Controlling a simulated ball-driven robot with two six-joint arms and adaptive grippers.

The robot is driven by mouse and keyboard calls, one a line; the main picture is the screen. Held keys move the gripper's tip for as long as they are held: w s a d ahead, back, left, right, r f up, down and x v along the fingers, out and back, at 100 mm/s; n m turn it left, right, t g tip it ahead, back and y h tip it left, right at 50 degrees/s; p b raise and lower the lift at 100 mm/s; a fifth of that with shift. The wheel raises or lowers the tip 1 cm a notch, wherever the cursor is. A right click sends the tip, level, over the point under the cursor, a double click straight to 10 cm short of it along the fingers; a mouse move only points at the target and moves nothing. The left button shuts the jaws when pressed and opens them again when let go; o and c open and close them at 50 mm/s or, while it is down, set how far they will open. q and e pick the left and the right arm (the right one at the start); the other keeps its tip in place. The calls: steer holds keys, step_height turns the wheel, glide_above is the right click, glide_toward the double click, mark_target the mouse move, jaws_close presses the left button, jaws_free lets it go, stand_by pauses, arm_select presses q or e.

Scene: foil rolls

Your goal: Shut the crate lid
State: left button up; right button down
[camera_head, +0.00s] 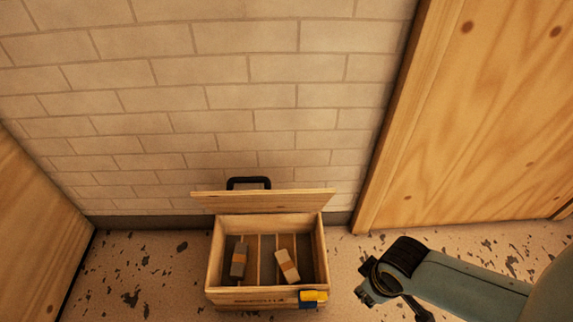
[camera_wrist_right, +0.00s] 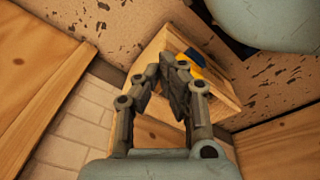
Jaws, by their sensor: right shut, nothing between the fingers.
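The wooden crate (camera_head: 214,262) stands on the speckled floor against the brick wall in the head view. Its lid (camera_head: 265,200) is open, tilted up at the back, with a black handle (camera_head: 248,183) behind its top edge. A yellow and blue latch (camera_head: 313,298) is on the front right corner. My right gripper (camera_head: 393,308) is to the right of the crate, apart from it. In the right wrist view my gripper (camera_wrist_right: 172,72) is shut and empty, with the crate (camera_wrist_right: 160,48) beyond it.
A large wooden panel (camera_head: 480,110) stands at the right and another wooden surface (camera_head: 35,235) at the left. The brick wall (camera_head: 200,110) is close behind the crate. Bare floor (camera_head: 140,270) shows on both sides of the crate.

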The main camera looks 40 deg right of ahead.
steer(key=w+a+r+m+t+b, duration=0.15)
steer(key=w+r+b, duration=0.25)
steer(key=w+r, duration=0.9)
steer(key=w+r+m+h+b, duration=0.1)
steer(key=w+r+m, duration=0.2)
steer(key=w, duration=1)
steer(key=w+r+m+h, duration=0.1)
steer(key=w+r+m, duration=0.3)
steer(key=w, duration=0.9)
arm_select(q)
steer(key=w+f+b, duration=0.2)
steer(key=w+f, duration=0.2)
steer(key=w, duration=0.1)
steer(key=w+d+r+b, duration=0.2)
steer(key=w+r+b, duration=0.2)
steer(key=w+r, duration=0.5)
steer(key=shift+w+d+r, duration=0.25)
steer(key=shift+w+r, duration=0.1)
steer(key=shift+w, duration=0.15)
arm_select(e)
step_height(320, 180, down, 12)
steer(key=shift+w+r+t, duration=0.25)
steer(key=shift+t, duration=0.1)
arm_select(q)
steer(key=shift+f, duration=0.1)
